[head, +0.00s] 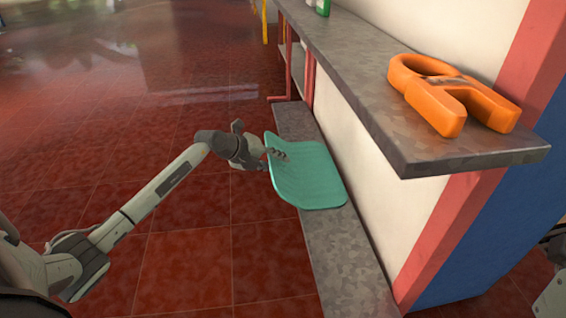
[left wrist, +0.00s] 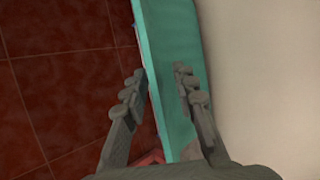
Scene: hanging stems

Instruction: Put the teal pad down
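The teal pad (head: 312,178) is a flat, rounded panel over the low grey ledge (head: 345,262) along the wall. Its left side hangs past the ledge's edge; I cannot tell whether it touches the ledge. My left gripper (head: 272,160) is at the pad's left edge, with finger segments showing against its face. In the left wrist view the pad (left wrist: 168,40) runs between the two fingers of the left gripper (left wrist: 160,84), which lean in towards it from both sides. The far finger's contact is partly hidden. My right gripper is out of view.
A grey counter (head: 350,65) juts out above the ledge, with an orange object (head: 455,98) on it and a green item (head: 323,7) at its far end. Red rails (head: 289,70) stand beyond the ledge. The red tiled floor (head: 190,255) on the left is clear.

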